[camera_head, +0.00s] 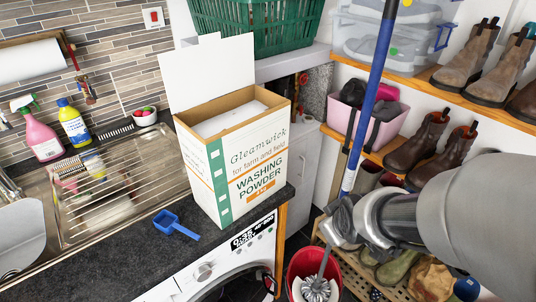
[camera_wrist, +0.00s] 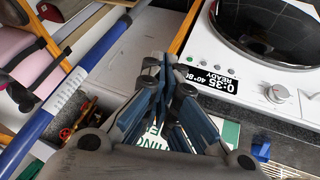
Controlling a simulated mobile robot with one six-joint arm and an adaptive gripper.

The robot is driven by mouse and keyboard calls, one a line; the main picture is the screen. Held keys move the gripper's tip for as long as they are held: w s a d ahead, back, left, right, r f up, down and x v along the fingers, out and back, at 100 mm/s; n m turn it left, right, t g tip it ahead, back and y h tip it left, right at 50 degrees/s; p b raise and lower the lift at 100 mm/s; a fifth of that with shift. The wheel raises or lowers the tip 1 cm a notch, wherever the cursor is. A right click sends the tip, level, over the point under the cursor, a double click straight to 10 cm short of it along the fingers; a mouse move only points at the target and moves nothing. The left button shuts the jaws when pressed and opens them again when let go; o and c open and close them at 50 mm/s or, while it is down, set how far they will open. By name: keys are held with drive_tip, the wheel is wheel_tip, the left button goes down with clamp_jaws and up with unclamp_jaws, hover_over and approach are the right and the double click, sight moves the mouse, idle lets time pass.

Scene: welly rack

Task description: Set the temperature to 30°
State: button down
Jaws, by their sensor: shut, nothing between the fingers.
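The washing machine's white front panel (camera_head: 180,288) shows below the dark worktop, and also in the wrist view (camera_wrist: 245,88). Its black display (camera_head: 252,235) appears upside down in the wrist view (camera_wrist: 212,78), reading 0:35, 40° and READY; the digits after 40° are partly cut or unclear. A round dial (camera_head: 205,272) sits beside the display, also in the wrist view (camera_wrist: 276,93). Small marks by the display are too small to read. My gripper (camera_head: 340,225) is shut and empty, right of the machine. In the wrist view its fingertips (camera_wrist: 168,72) overlap the panel's display end; contact cannot be told.
A washing powder box (camera_head: 240,165) and blue scoop (camera_head: 176,226) stand on the worktop (camera_head: 100,262). A blue pole (camera_head: 372,90) rises close behind my gripper. A red bucket (camera_head: 297,270) with a brush stands below it. Boot shelves (camera_head: 440,90) fill the right.

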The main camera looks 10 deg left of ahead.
sight(239, 251)
drive_tip(key=w+a+f+n+y+p, duration=0.15)
drive_tip(key=a+f+n, duration=0.35)
drive_tip(key=f, duration=0.5)
drive_tip(key=w+a+f+n+y+p, duration=0.15)
drive_tip(key=a+f+n, duration=0.25)
drive_tip(key=a+f, duration=0.45)
drive_tip(key=s+a+f+n+y+p, duration=0.1)
drive_tip(key=s+f+n, duration=0.1)
drive_tip(key=s+f, duration=0.4)
wheel_tip(239, 251, down, 3)
drive_tip(key=shift+s+a+r+n+t+y+p, duration=0.15)
drive_tip(key=shift+a+n+t+y+p, duration=0.05)
drive_tip(key=shift+n+t+y+p, duration=0.1)
drive_tip(key=shift+a, duration=0.1)
drive_tip(key=w+a+b, duration=0.1)
drive_tip(key=w+a, duration=0.4)
drive_tip(key=a, duration=0.1)
drive_tip(key=shift+w+a, duration=0.3)
drive_tip(key=shift+w, duration=0.1)
drive_tip(key=shift+w+a+b, duration=0.25)
drive_tip(key=shift+a+b, duration=0.05)
